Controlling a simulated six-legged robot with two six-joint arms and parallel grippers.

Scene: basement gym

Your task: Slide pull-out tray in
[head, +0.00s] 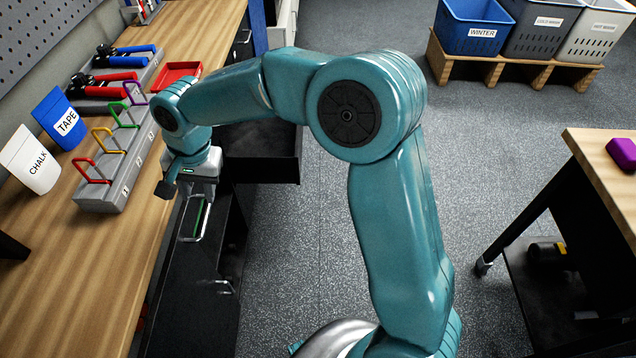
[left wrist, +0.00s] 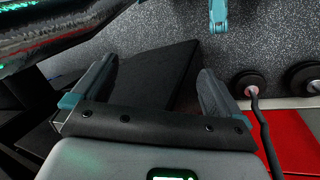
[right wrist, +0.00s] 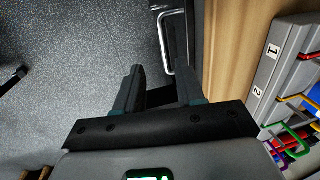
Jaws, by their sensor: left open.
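A dark pull-out tray (head: 262,170) stands out from the front of the wooden workbench in the head view, partly hidden behind my right arm. My right gripper (head: 197,205) points down beside the bench front, near a silver bar handle (head: 192,238). In the right wrist view its fingers (right wrist: 160,80) are apart, with the silver handle (right wrist: 165,40) beyond them and nothing clearly gripped. My left gripper (left wrist: 157,90) is open in the left wrist view. A dark flat panel (left wrist: 165,65) lies beyond its fingers; I cannot tell whether it is the tray.
A second table (head: 605,165) stands at right. Bins (head: 475,35) sit on a wooden pallet at the back. Grey floor between is mostly clear. Weights (left wrist: 250,82) show in the left wrist view.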

